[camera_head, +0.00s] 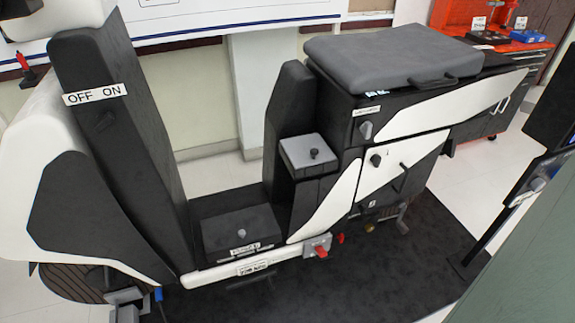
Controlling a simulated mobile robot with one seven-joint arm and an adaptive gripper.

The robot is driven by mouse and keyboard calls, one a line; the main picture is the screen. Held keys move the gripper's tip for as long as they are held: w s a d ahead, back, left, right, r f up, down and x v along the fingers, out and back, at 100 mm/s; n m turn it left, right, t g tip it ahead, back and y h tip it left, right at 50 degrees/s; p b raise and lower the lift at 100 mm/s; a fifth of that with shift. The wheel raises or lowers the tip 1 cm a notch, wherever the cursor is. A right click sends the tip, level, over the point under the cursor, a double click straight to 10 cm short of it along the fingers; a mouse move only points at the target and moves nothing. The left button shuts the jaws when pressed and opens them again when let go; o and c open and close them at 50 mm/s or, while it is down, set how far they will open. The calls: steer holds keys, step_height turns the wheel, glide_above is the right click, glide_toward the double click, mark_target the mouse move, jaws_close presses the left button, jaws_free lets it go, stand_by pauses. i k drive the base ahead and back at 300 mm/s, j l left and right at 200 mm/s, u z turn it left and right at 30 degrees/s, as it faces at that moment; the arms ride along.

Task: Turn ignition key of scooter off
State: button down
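The scooter (110,160), black and white, stands side-on across the view. A white label (95,94) reading OFF and ON is on its upright front panel at the left. Just below the label is a small dark ignition key or switch (105,121), black on black. Its turn position is too small and dark to tell. My gripper is not in view, and nothing is seen touching the key.
The scooter's grey seat (395,55) and side panels with knobs fill the middle. A red-handled fitting (318,246) juts out low. A red tool cabinet (500,40) stands at the back right. A dark mat (400,270) lies on pale floor. A large grey-green surface blocks the lower right corner.

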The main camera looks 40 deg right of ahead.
mark_target(103, 119)
steer(key=k+z, duration=0.15)
steer(key=z, duration=0.2)
steer(key=k+l+z, duration=0.1)
steer(key=z, duration=0.25)
steer(key=k+l+z, duration=0.1)
steer(key=z, duration=0.25)
steer(key=l, duration=0.1)
